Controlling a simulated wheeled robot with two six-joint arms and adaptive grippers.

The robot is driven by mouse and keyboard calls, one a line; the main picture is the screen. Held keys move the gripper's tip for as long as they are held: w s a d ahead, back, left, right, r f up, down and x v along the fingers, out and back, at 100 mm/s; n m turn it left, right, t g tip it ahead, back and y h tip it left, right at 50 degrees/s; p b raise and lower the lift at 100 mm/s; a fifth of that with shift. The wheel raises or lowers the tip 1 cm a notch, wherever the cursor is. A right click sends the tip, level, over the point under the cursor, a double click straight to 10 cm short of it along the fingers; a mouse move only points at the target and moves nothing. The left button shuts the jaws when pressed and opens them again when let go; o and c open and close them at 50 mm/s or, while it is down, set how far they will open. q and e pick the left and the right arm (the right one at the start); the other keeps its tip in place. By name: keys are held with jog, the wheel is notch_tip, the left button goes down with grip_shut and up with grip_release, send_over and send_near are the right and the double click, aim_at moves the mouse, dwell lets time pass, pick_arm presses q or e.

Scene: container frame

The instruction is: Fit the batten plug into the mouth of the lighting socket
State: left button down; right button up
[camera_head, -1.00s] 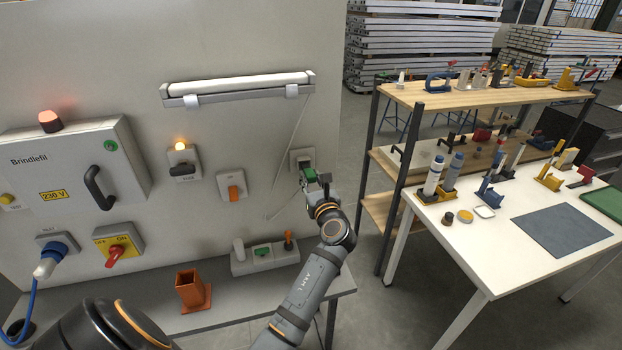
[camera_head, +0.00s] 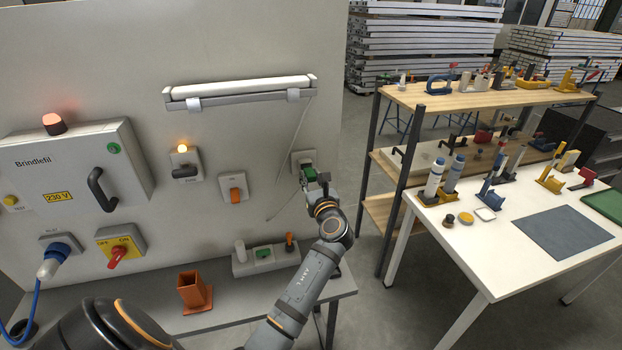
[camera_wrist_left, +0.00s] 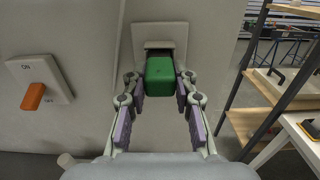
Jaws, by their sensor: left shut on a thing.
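The green batten plug (camera_wrist_left: 160,76) sits between the fingers of my left gripper (camera_head: 314,177), which is shut on it. The lighting socket (camera_head: 302,157) is a light plate on the right part of the wall panel; it also shows in the left wrist view (camera_wrist_left: 177,34). The plug is right at the socket's mouth, and a dark strip of the mouth shows above it. I cannot tell how far the plug is inside. In the head view the gripper partly hides the plug and the lower socket. My right gripper is not seen.
A batten lamp (camera_head: 240,92) hangs above, with a thin cord down its right side. An orange rocker switch (camera_head: 235,188) is left of the socket. Below stand a grey holder (camera_head: 268,260) and an orange bin (camera_head: 193,289). A wooden shelf (camera_head: 470,94) stands close on the right.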

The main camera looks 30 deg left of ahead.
pick_arm(q)
jog(key=shift+w+a+r, duration=0.15)
jog(key=shift+w+a, duration=0.3)
dwell(0.9)
jog(key=c, duration=1.3)
grip_release()
jog(key=o, duration=0.3)
jog(key=shift+a, duration=0.15)
notch_tip(320, 180, up, 10)
jog(key=shift+f, duration=0.1)
jog(key=p+v, duration=0.2)
jog(key=v, duration=0.4)
